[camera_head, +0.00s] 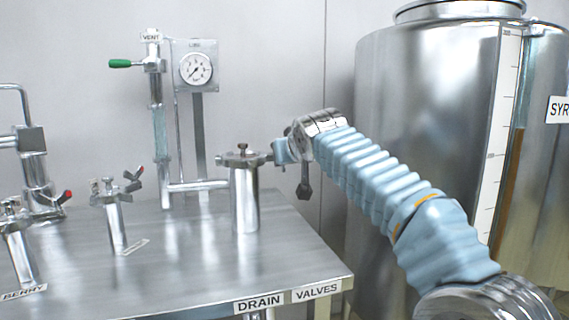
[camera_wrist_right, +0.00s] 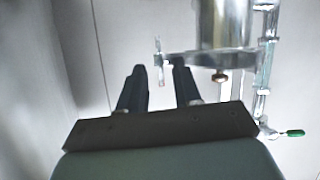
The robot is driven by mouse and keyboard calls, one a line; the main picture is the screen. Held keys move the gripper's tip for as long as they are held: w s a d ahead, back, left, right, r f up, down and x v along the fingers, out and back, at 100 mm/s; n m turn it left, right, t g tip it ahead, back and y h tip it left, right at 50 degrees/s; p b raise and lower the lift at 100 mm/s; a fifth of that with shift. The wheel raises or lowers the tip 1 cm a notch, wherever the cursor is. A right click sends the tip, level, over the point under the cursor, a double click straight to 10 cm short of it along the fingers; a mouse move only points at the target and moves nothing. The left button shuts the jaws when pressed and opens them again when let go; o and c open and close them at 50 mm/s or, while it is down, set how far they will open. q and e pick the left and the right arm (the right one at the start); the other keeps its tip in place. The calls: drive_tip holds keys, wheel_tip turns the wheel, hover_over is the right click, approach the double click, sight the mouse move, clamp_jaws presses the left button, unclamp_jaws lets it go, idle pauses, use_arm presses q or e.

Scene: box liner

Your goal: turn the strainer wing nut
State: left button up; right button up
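The strainer (camera_head: 245,200) is an upright steel cylinder on the steel table, with a clamp around its lid and a small knob on top. In the right wrist view the strainer (camera_wrist_right: 222,22) hangs upside down at the top. The wing nut (camera_wrist_right: 158,62) is a thin upright piece at the free end of the clamp. My right gripper (camera_wrist_right: 160,72) is open, its two dark fingers apart, with the wing nut showing in the gap near their tips. Whether they touch is not clear. In the head view my right gripper (camera_head: 270,159) is beside the clamp, small and partly hidden. My left gripper is not in view.
A pipe with a green-handled valve (camera_head: 122,64) and a gauge (camera_head: 196,70) stands behind the strainer. Smaller red-tipped valves (camera_head: 116,215) stand at the left of the table (camera_head: 190,275). A large steel tank (camera_head: 420,110) fills the right side.

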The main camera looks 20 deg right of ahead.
drive_tip(key=b+v, duration=0.2)
drive_tip(key=v, duration=0.8)
drive_tip(key=shift+s, duration=0.35)
